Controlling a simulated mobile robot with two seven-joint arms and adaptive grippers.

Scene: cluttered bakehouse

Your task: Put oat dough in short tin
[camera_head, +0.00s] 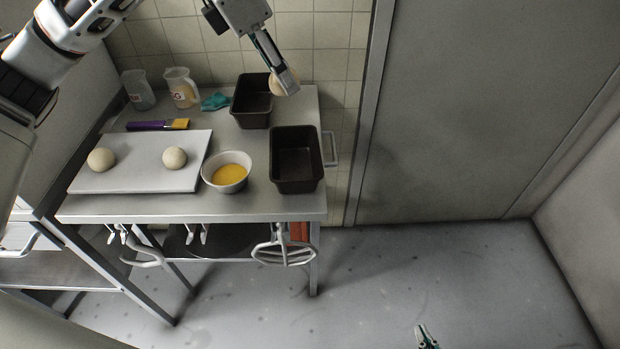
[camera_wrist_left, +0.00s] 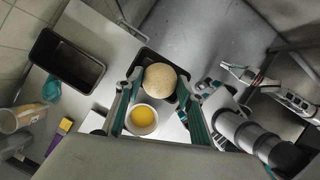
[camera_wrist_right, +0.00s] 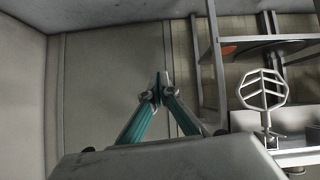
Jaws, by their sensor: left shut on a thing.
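My left gripper (camera_head: 288,85) is shut on a round, speckled tan dough ball (camera_wrist_left: 160,79), the oat dough by its look, which also shows partly hidden in the head view (camera_head: 275,84). It holds the ball above the table's right side. Two dark loaf tins stand there: a back tin (camera_head: 251,106) and a front tin (camera_head: 297,171). Both look empty; I cannot tell for certain which is shorter. In the left wrist view the ball partly covers the front tin (camera_wrist_left: 147,55), and the back tin (camera_wrist_left: 66,62) is at left. My right gripper (camera_wrist_right: 160,88) is shut and empty, away from the table.
Two pale dough balls (camera_head: 101,159) (camera_head: 175,158) lie on a white board (camera_head: 135,182). A bowl of yellow liquid (camera_head: 229,174) stands beside the front tin. A brush (camera_head: 158,125), teal cloth (camera_head: 215,101), jug (camera_head: 181,88) and clear container (camera_head: 138,90) are behind.

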